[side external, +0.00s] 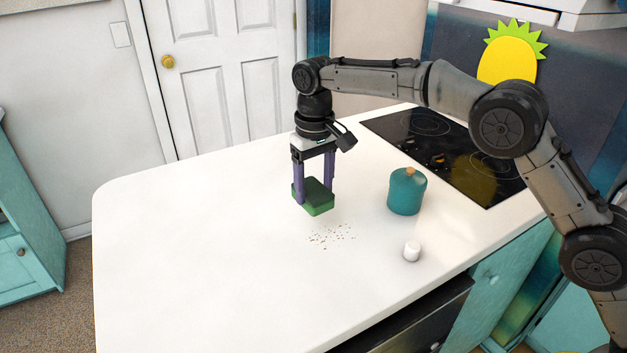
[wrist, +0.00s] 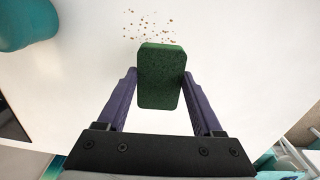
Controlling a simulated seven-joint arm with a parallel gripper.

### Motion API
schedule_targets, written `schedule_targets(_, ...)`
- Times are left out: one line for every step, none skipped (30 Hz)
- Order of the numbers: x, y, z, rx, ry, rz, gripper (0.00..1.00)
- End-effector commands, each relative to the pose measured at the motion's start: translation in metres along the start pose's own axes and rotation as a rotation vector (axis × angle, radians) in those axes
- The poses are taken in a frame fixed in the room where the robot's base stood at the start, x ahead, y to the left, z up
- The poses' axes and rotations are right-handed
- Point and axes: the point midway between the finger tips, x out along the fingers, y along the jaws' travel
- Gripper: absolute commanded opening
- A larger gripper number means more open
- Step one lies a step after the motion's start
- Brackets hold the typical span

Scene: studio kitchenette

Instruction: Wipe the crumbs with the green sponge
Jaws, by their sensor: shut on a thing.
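The green sponge (side external: 317,197) is between the purple fingers of my gripper (side external: 313,190), which is shut on it. In the wrist view the sponge (wrist: 160,78) sits between the two fingers of my gripper (wrist: 160,92), slightly tilted. In the side view the sponge appears a little above the white counter; the exact gap is hard to tell. The crumbs (side external: 331,236) lie scattered on the counter, just in front of and to the right of the sponge. In the wrist view the crumbs (wrist: 150,27) show just beyond the sponge's far edge.
A teal canister (side external: 406,192) with a wooden knob stands right of my gripper; it also shows in the wrist view (wrist: 25,22). A small white cylinder (side external: 412,250) stands right of the crumbs. A black cooktop (side external: 440,150) lies behind. The counter's left side (side external: 180,240) is clear.

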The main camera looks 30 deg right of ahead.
Motion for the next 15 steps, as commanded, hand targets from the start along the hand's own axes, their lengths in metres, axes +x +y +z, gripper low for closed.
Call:
schedule_targets(0.004,0.0,0.0,0.001,-0.001,0.0,0.23)
schedule_targets(0.007,0.0,0.001,0.001,-0.002,0.001,0.23)
schedule_targets(0.01,0.0,0.001,0.0,-0.003,0.001,0.23)
schedule_targets(0.013,0.0,0.001,0.0,-0.003,0.001,0.23)
schedule_targets(0.016,0.0,0.001,0.0,-0.003,0.001,0.23)
schedule_targets(0.019,0.0,0.001,0.0,-0.003,0.001,0.23)
schedule_targets(0.022,0.0,0.001,0.0,-0.003,0.001,0.23)
schedule_targets(0.025,0.0,0.001,0.0,-0.003,0.001,0.23)
schedule_targets(0.029,0.0,0.001,0.0,-0.003,0.001,0.23)
schedule_targets(0.031,0.0,0.001,0.0,-0.003,0.001,0.23)
schedule_targets(0.034,0.0,0.001,0.0,-0.002,0.001,0.23)
schedule_targets(0.038,0.0,0.001,0.0,-0.003,0.001,0.23)
schedule_targets(0.04,0.0,0.001,0.0,-0.004,0.001,0.23)
schedule_targets(0.043,0.0,0.001,0.0,-0.003,0.001,0.23)
schedule_targets(0.047,0.0,0.001,0.0,-0.002,0.001,0.23)
